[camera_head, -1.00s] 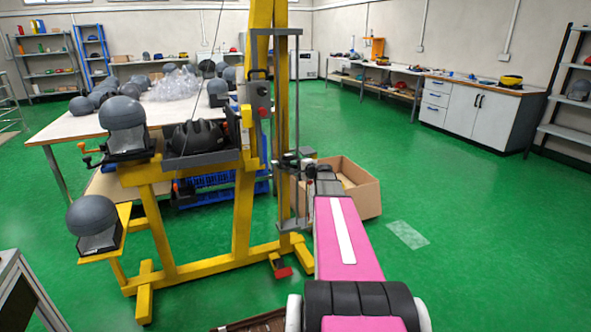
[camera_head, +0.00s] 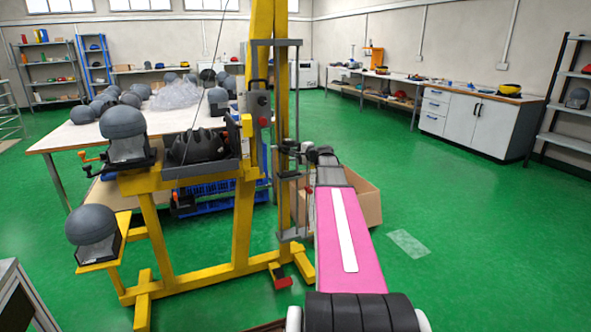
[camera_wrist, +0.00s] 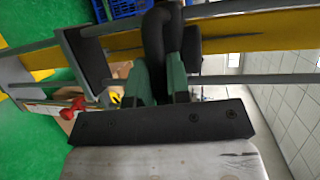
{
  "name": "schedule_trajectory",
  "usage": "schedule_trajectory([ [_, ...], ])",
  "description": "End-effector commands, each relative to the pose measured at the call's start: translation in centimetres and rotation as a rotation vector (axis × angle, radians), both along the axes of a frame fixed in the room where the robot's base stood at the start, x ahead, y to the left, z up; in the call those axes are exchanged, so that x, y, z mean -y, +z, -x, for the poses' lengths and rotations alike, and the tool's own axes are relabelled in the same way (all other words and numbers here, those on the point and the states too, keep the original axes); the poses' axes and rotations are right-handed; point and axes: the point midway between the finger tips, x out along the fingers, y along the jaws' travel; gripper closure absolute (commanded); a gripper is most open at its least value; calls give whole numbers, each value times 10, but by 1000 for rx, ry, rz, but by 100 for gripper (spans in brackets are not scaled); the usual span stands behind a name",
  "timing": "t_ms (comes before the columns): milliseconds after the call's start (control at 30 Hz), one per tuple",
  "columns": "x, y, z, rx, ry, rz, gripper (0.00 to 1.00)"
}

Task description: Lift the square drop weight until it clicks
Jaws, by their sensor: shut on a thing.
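The drop weight (camera_head: 289,149) is a small dark piece on two vertical grey rods of the yellow tower (camera_head: 261,70). It sits about midway up the rods, partly hidden by my arm in the head view. My gripper (camera_head: 312,153) is beside the rods at the weight's height. In the wrist view my gripper (camera_wrist: 166,82) has its two green-padded fingers shut on a thick dark loop handle (camera_wrist: 158,30). A dark block (camera_wrist: 86,58) lies beside the handle there. The weight's square outline and any catch cannot be made out.
An open cardboard box (camera_head: 366,203) stands on the floor behind my arm. A black helmet (camera_head: 193,147) rests on the tower's shelf, with grey headforms (camera_head: 123,124) to the left. A white table (camera_head: 70,138) stands behind.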

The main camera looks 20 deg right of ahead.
Motion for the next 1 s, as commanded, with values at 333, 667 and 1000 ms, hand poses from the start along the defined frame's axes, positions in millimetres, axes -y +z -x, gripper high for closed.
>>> schedule_trajectory([
  [333, 1, 110, 0, 7, -1, -2, 100],
  [667, 1, 173, -1, 6, -2, -4, 100],
  [1000, 1, 191, -1, 4, -1, -5, 100],
])
